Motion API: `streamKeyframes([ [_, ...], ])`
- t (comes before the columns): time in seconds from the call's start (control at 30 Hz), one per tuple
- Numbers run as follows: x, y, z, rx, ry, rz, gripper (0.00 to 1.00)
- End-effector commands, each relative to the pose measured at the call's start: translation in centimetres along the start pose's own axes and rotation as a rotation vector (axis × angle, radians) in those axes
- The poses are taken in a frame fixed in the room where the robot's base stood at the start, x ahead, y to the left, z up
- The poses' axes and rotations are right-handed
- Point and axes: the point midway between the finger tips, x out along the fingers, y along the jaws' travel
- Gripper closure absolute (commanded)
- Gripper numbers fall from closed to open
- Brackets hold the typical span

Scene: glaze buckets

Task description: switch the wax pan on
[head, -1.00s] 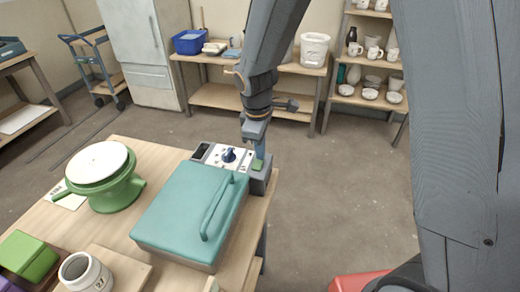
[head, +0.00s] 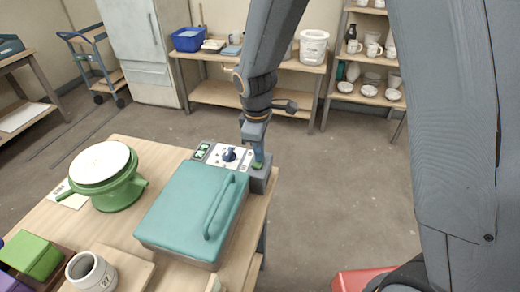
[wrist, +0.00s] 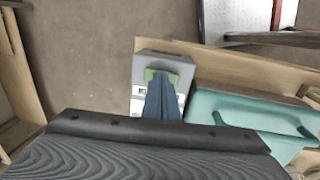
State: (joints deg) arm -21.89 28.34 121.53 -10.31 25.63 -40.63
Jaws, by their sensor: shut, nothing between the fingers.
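The wax pan (head: 185,210) stands on the wooden table with its teal lid down. Its control panel at the far end has a dark blue knob (head: 229,155) and a small display (head: 202,151), lit green. A green switch (wrist: 172,74) sits on the grey box at the panel's right end. My gripper (head: 258,158) is shut and empty, pointing down onto that switch. In the wrist view the blue-grey fingers (wrist: 163,95) overlap the green switch and partly hide it; I cannot tell whether they are pressing it.
A white mug (head: 91,272) and a green block (head: 30,257) are at the near left. The table's right edge is close beside the switch box; open floor lies beyond.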

Motion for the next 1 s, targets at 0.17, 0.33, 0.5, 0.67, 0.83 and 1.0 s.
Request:
streamKeyframes([
  [0.17,0.0,-0.1,0.0,0.0,0.0,0.0,1.0],
  [0.33,-0.1,0.0,0.0,0.0,0.0,0.0,1.0],
  [0.5,-1.0,0.1,0.0,0.002,0.001,0.001,1.0],
  [0.67,-2.8,0.5,0.1,0.002,0.001,0.001,1.0],
  [0.83,-5.0,1.3,0.0,0.001,0.004,0.005,1.0],
  [1.0,-7.9,2.2,0.0,0.003,0.003,0.005,1.0],
])
